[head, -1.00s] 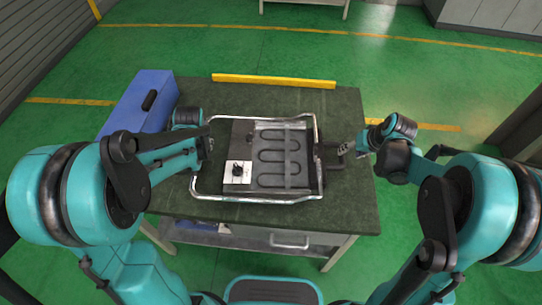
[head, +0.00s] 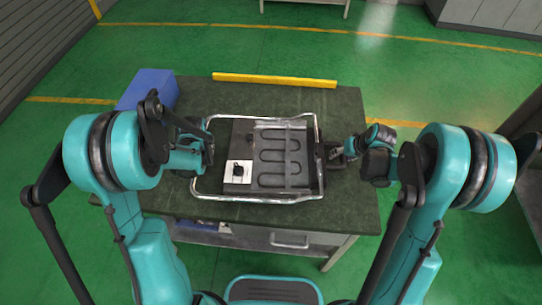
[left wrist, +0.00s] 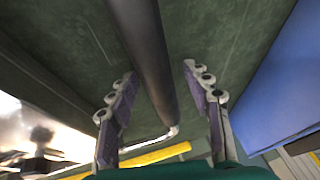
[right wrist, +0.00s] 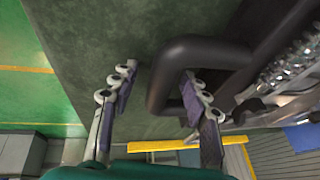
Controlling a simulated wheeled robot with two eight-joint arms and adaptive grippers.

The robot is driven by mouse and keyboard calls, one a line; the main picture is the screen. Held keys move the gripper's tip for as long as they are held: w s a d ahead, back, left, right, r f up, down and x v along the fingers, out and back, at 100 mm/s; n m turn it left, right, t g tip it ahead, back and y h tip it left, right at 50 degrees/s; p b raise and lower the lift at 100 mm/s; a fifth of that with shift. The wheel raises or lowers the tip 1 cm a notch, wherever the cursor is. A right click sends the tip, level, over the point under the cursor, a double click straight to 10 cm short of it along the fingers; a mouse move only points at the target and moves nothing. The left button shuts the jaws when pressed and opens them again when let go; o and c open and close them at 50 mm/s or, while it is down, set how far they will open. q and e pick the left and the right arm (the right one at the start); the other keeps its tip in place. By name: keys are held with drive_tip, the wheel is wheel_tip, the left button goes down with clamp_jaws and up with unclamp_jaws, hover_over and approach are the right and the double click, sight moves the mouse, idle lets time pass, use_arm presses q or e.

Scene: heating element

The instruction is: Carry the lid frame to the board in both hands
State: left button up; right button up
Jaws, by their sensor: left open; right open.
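A shiny metal tube frame (head: 258,116) lies on the dark green table around a dark panel with a looping heating element (head: 283,158). I cannot tell which part is the board. My left gripper (head: 208,150) is open at the frame's left side. In the left wrist view a tube (left wrist: 150,60) runs between its parted fingers. My right gripper (head: 338,154) is open at the panel's right side. In the right wrist view a black loop handle (right wrist: 165,75) reaches between its fingers, with the right finger overlapping the loop's opening. Contact is unclear in both.
A blue box (head: 150,88) stands at the back left, partly behind my left arm. A white plate with a black knob (head: 238,172) sits on the panel's left.

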use_arm(q)
clamp_jaws()
use_arm(e)
clamp_jaws()
use_arm(q)
drive_tip(key=shift+r, duration=0.2)
use_arm(e)
drive_tip(key=shift+r, duration=0.2)
